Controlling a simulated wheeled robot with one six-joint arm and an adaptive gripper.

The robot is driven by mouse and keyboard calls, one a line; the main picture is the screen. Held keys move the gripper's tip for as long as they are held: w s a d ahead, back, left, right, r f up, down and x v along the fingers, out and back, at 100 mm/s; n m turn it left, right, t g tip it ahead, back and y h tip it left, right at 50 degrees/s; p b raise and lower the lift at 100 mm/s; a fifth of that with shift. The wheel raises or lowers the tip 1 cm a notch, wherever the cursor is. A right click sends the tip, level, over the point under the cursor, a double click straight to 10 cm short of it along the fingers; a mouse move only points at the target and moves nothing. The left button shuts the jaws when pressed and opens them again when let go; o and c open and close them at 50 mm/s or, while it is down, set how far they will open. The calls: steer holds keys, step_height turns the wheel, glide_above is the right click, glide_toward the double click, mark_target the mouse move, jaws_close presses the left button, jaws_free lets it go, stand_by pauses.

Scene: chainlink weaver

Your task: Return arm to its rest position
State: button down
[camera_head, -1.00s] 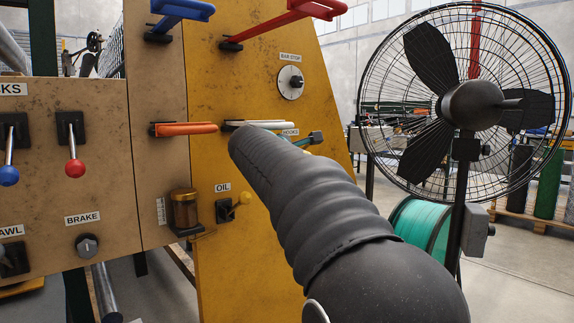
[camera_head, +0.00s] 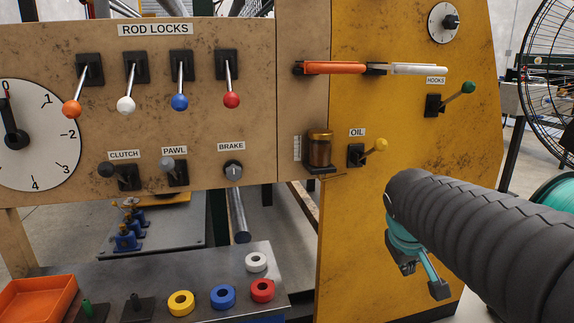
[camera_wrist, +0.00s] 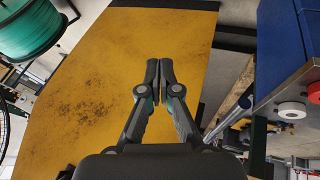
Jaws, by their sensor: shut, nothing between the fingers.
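My gripper (camera_wrist: 160,72) is shut and empty in the wrist view, its two dark fingers meeting in front of the worn yellow panel (camera_wrist: 110,70). In the head view my gripper (camera_head: 430,285) shows at the lower right, partly hidden behind my black-sleeved arm. It hangs in front of the lower part of the yellow panel (camera_head: 400,160), below the lever marked OIL (camera_head: 377,146) and the green-knobbed HOOKS lever (camera_head: 466,88). I cannot tell whether it touches the panel.
A bench (camera_head: 205,270) at the lower left holds several coloured rings and an orange tray (camera_head: 38,298). The control panel (camera_head: 250,120) carries rod-lock levers and a dial (camera_head: 35,135). A fan (camera_head: 550,80) stands at right; a teal spool (camera_head: 558,192) is below it.

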steer(key=s+a+f+m+y, duration=0.1)
steer(key=s+a+f, duration=0.1)
steer(key=s, duration=0.6)
steer(key=s+a+f+m+y, duration=0.1)
steer(key=s+a+f+y, duration=0.1)
steer(key=s+a, duration=0.3)
steer(key=shift+s+a+f+t, duration=0.2)
steer(key=shift+s+f+t, duration=0.4)
steer(key=shift+s, duration=1.05)
steer(key=shift+f, duration=0.15)
